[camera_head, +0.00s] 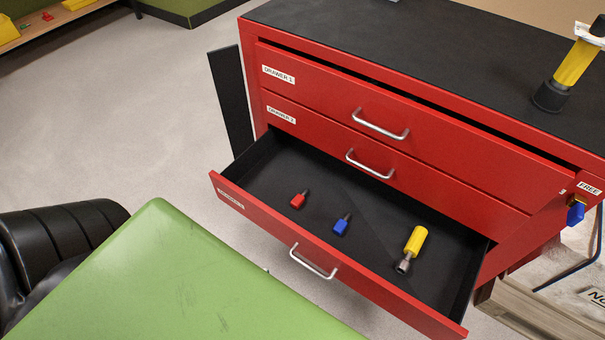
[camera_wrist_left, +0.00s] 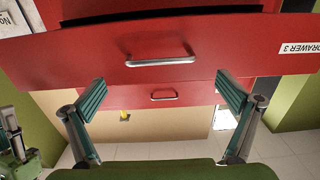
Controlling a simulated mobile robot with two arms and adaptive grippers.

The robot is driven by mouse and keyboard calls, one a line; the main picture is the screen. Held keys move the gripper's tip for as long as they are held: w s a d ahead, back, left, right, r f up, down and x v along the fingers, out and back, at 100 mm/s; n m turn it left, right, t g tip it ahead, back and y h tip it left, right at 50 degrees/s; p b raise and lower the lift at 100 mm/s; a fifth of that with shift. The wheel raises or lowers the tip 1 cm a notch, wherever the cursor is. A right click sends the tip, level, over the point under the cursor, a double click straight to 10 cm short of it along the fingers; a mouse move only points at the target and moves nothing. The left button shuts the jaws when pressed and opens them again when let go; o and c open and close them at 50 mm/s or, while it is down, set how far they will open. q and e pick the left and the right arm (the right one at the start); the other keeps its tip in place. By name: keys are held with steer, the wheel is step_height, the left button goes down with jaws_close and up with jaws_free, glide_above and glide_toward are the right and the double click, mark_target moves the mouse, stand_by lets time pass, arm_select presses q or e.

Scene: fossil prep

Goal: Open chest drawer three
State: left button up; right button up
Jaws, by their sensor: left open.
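The red tool chest (camera_head: 500,200) has its third drawer (camera_head: 375,293) pulled well out, and its dark inside is in plain view. The drawer's silver handle (camera_head: 313,262) is on its front. In the left wrist view the drawer front (camera_wrist_left: 80,55) appears upside down with the label "DRAWER 3" (camera_wrist_left: 299,48) and the handle (camera_wrist_left: 160,62). My left gripper (camera_wrist_left: 162,82) is open, its two fingers wide apart. The handle is beyond the fingertips, not clasped. The left gripper is not visible in the head view.
The open drawer holds a red tool (camera_head: 299,200), a blue tool (camera_head: 342,224) and a yellow-handled tool (camera_head: 415,245). Drawer 1 (camera_head: 330,90) and drawer 2 (camera_head: 320,130) above are closed or nearly so. A yellow and black tool (camera_head: 573,65) stands on the chest top. Floor left of the chest is clear.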

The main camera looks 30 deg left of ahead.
arm_select(q)
steer(key=shift+s+a, duration=0.1)
steer(key=shift+s, duration=2.05)
